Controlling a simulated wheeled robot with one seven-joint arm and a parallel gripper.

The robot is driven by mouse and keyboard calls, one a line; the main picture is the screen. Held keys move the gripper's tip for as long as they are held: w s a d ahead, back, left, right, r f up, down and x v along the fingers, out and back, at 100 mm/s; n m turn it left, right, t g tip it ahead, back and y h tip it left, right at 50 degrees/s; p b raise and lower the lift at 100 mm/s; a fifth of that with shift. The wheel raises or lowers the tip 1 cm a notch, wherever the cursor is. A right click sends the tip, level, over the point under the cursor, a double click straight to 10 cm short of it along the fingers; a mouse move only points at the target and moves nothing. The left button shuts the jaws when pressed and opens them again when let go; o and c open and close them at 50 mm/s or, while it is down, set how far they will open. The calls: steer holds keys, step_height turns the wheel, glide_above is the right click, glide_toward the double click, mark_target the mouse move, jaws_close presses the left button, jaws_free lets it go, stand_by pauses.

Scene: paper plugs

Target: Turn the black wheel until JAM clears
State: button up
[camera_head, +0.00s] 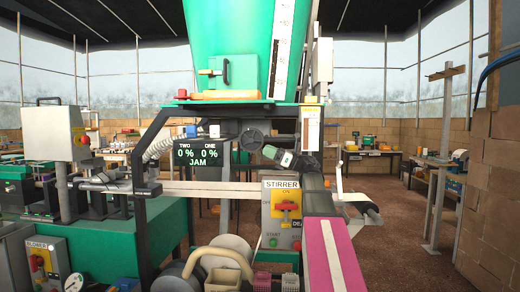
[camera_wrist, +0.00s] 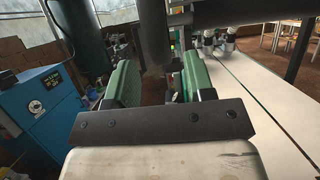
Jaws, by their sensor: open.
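The black wheel (camera_head: 250,138) shows in the head view under the green hopper, to the right of the display. My gripper (camera_head: 278,155) is just right of and below the wheel in the picture. I cannot tell how far apart they are in depth. In the wrist view my gripper (camera_wrist: 160,80) is open, with green pads on its fingers and nothing held between them. A dark upright shape stands beyond the fingers there; I cannot tell whether it is part of the wheel.
The green hopper (camera_head: 232,45) rises above the wheel. A pale rail (camera_head: 215,187) crosses in front. In the wrist view a blue cabinet (camera_wrist: 40,110) is at left and a white surface (camera_wrist: 250,90) at right.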

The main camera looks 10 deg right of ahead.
mark_target(261, 146)
steer(key=shift+x, duration=1.85)
jaws_close()
steer(key=shift+s+d+r+g+h, duration=0.15)
steer(key=shift+r+g+h, duration=0.15)
steer(key=shift+h, duration=0.4)
steer(key=shift+f, duration=0.1)
jaws_free()
steer(key=v, duration=1)
steer(key=shift+d, duration=0.35)
